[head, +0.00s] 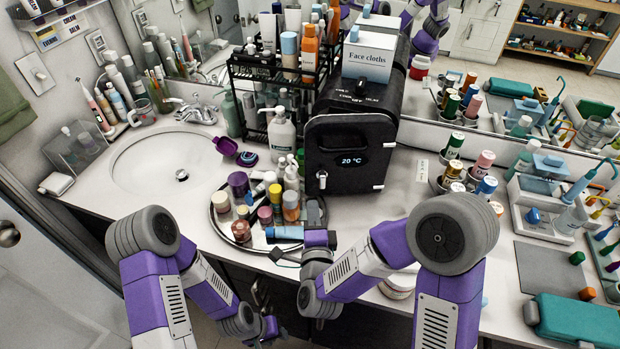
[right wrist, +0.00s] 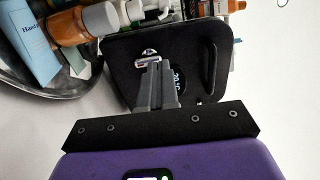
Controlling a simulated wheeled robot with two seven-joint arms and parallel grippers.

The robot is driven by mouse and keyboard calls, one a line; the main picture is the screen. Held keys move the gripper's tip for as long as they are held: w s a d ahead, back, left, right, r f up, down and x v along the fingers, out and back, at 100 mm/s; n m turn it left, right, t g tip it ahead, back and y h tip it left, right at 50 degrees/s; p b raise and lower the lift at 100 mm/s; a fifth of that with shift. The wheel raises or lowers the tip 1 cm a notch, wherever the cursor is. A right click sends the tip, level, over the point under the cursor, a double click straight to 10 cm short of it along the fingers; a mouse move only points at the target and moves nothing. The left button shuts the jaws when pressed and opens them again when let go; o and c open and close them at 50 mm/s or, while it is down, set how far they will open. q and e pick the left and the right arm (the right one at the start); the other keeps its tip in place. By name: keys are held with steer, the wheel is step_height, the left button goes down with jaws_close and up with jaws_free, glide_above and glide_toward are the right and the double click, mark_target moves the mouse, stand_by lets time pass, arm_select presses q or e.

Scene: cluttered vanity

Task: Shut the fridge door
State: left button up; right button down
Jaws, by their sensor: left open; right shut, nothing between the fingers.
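The black mini fridge (head: 405,95) stands on the counter against the mirror. Its door (head: 350,150) faces me, with a 20 °C display and a pale latch at its lower left. Whether a gap remains at the door's edge is hard to tell. The door also shows in the right wrist view (right wrist: 205,50). My right gripper (head: 314,212) is shut and empty, in front of and below the door. In the right wrist view its fingers (right wrist: 156,75) point at the door near the latch and partly cover the display; contact is unclear. My left gripper (head: 262,295) is open, low before the counter's front edge.
A round tray (head: 222,222) crowded with bottles and jars sits left of the door. A soap pump bottle (head: 282,135) and a black rack (head: 262,75) stand beside the fridge. A face cloths box (head: 368,62) sits on top.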

mark_target(310, 168)
steer(key=w, duration=0.8)
steer(key=w+p, duration=0.1)
steer(key=w, duration=0.2)
steer(key=shift+w+a, duration=0.25)
steer(key=shift+w, duration=0.15)
steer(key=shift+f, duration=0.1)
